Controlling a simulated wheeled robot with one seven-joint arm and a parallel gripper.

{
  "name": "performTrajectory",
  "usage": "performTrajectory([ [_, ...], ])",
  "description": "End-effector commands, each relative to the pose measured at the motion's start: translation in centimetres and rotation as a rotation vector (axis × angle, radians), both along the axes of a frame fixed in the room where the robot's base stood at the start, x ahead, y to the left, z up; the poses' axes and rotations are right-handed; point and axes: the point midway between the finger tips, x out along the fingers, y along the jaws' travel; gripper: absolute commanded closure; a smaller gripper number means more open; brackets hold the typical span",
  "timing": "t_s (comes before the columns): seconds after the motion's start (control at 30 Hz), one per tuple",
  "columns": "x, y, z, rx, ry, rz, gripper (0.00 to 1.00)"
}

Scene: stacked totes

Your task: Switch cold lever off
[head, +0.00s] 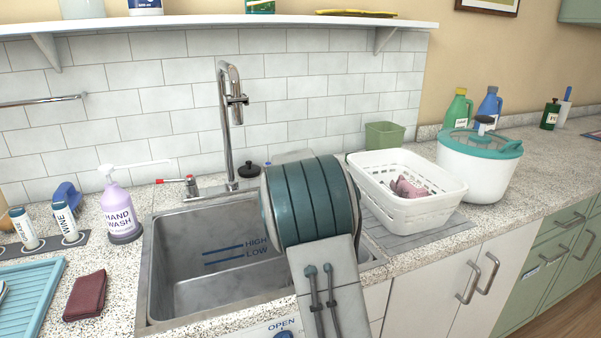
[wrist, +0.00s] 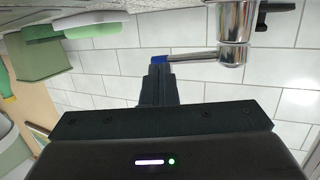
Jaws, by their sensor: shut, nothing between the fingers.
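The cold lever (wrist: 192,57) is a thin silver rod with a blue tip. In the wrist view it runs sideways from the chrome tap body (wrist: 233,48). My gripper (wrist: 160,70) is shut and empty, its dark fingertips right at the blue tip; I cannot tell whether they touch it. In the head view the tall chrome faucet (head: 231,130) stands behind the sink, with the red-tipped lever (head: 172,181) pointing left. There a bit of blue shows just behind my arm, which hides my gripper and most of the cold lever.
The steel sink (head: 180,270) lies below my arm. A white basket (head: 408,205) with a pink item stands right of it, beside a white pot with a teal lid (head: 480,160). A green container (head: 384,137) stands behind the basket. A hand-wash bottle (head: 119,212) stands left.

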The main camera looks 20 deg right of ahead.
Motion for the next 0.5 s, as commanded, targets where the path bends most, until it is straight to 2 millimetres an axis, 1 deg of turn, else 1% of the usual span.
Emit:
performTrajectory([
  [0.1, -1.7, -0.1, 0.1, 0.002, 0.001, -0.002, 1.0],
  [0.23, -4.1, -0.3, 0.8, 0.003, 0.003, -0.005, 1.0],
  [0.5, -8.7, 0.6, 1.7, 0.003, 0.005, 0.007, 1.0],
])
